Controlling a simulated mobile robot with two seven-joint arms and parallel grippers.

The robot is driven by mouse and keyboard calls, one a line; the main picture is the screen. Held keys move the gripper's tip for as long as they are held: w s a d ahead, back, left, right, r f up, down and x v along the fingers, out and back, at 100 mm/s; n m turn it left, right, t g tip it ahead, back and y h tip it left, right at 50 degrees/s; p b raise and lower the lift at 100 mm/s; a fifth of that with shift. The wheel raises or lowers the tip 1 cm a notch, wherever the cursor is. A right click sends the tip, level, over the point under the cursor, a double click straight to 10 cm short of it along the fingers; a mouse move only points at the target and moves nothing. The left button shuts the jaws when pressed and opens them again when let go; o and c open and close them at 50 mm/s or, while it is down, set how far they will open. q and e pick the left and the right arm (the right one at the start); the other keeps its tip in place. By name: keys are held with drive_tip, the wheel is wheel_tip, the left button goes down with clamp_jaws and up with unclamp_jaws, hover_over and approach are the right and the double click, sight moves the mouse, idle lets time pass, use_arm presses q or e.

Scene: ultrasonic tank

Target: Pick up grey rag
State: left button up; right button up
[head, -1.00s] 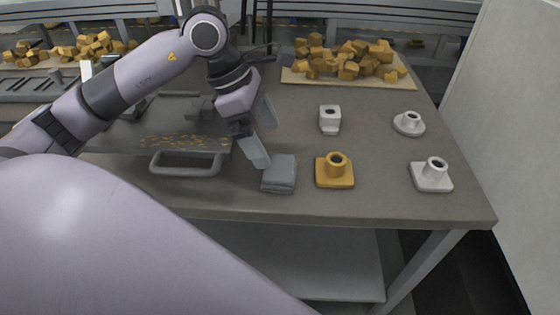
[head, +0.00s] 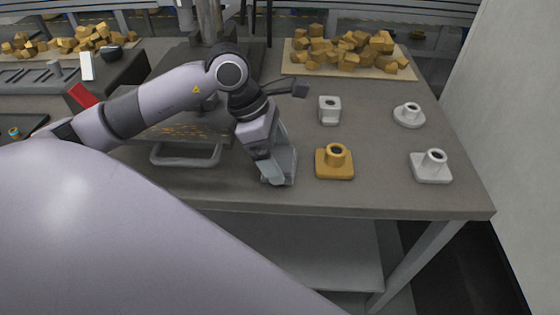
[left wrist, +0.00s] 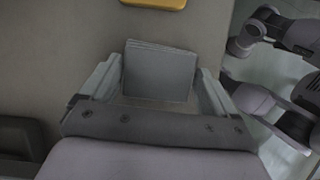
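The grey rag (left wrist: 160,72) is a folded, flat-sided block lying near the front edge of the table. It shows between the two fingers of my left gripper (left wrist: 158,85) in the left wrist view. The fingers stand wide apart, one on each side of the rag, and I cannot tell whether either touches it. In the head view my left gripper (head: 278,160) reaches down over the rag (head: 289,161) and hides much of it. My right gripper is not in view.
A yellow flanged part (head: 334,163) stands just right of the rag. White parts (head: 431,167) stand further right. A tray handle (head: 186,159) lies to the left. Brown chunks on a board (head: 345,55) are at the back.

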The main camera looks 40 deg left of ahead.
sight(277, 158)
use_arm(q)
drive_tip(key=shift+r, duration=0.5)
wheel_tip(277, 158, up, 19)
drive_tip(key=p, duration=0.2)
